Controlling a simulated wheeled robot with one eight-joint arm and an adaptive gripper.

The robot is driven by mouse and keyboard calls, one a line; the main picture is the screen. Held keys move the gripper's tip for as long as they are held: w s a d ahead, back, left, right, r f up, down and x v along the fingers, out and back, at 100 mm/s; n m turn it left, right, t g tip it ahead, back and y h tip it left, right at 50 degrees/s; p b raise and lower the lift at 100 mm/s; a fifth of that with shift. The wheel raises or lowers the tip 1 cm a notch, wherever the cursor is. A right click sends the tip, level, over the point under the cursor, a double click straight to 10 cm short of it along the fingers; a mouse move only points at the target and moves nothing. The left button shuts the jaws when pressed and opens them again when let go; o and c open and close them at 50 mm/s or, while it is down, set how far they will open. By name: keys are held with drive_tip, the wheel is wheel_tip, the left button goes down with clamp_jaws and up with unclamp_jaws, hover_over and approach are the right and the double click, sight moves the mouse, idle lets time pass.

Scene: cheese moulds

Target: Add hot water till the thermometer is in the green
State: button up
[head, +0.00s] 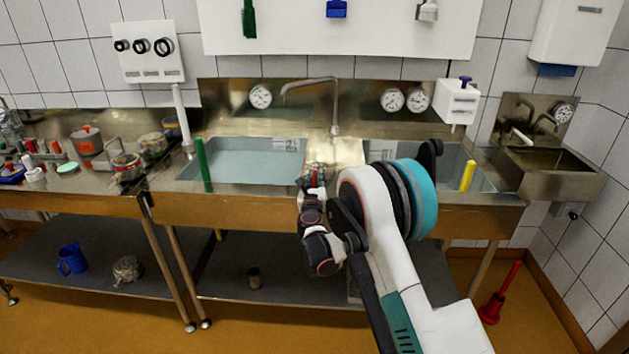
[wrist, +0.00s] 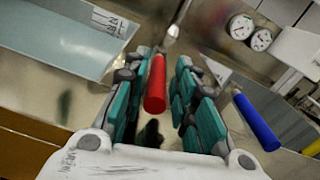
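The left basin (head: 245,165) in the head view holds pale bluish water; it also shows at the upper left of the wrist view (wrist: 60,35). A steel swivel spout (head: 310,84) stands behind the basins. A round dial (head: 260,96) is on the splashback left of the spout; two more (head: 391,99) are right of it, their markings too small to read. I cannot tell which is the thermometer. My gripper (wrist: 166,58) is over the counter between the basins, its fingers open on either side of a red handle (wrist: 156,84), with gaps showing. A blue handle (wrist: 257,122) is to its right.
Jars and tools crowd the left counter. A small hand sink (head: 550,175) is at far right.

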idle(0.3)
drive_tip(key=s, duration=1.2)
drive_tip(key=shift+a, duration=0.2)
idle(1.2)
